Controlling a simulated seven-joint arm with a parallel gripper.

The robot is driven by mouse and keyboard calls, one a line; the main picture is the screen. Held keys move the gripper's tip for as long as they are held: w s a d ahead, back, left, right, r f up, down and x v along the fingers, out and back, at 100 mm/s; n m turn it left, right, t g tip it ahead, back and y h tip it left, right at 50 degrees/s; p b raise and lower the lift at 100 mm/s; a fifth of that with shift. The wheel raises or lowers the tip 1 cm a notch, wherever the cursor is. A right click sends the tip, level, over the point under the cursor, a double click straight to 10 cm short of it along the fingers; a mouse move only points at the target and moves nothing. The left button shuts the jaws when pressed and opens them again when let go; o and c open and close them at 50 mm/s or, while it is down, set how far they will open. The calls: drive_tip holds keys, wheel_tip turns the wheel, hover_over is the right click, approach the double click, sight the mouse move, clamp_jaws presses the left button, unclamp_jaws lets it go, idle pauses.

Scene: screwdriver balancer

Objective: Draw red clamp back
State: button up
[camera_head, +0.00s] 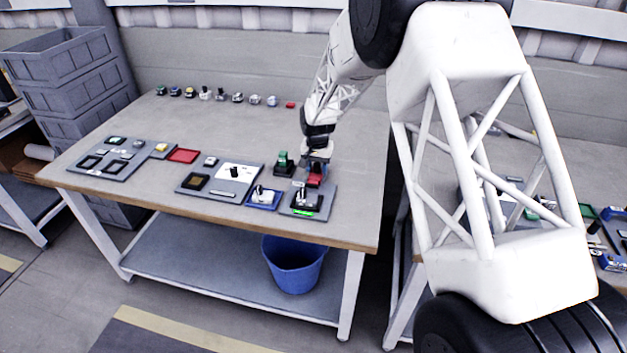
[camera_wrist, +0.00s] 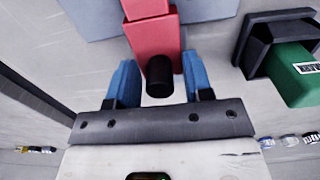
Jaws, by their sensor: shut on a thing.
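The red clamp (camera_head: 315,175) stands at the back of a grey board (camera_head: 327,203) near the table's right front. In the wrist view the red clamp (camera_wrist: 154,40) lies between the two blue fingers of my gripper (camera_wrist: 158,80), with a black round knob (camera_wrist: 160,76) at its near end. My gripper (camera_head: 317,158) comes down from above and is shut on the clamp. In the head view my gripper hides part of the clamp's top.
A green clamp (camera_head: 283,162) on a black base stands just left of my gripper; it also shows in the wrist view (camera_wrist: 298,74). A blue fixture (camera_head: 263,199) sits left of the grey board. Several small parts line the table's back edge. The table (camera_head: 235,130) behind is mostly clear.

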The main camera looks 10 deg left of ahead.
drive_tip(key=shift+w, duration=0.9)
drive_tip(key=o, duration=0.6)
drive_tip(key=shift+w, duration=0.1)
drive_tip(key=shift+r, duration=0.1)
drive_tip(key=shift+r, duration=3.4)
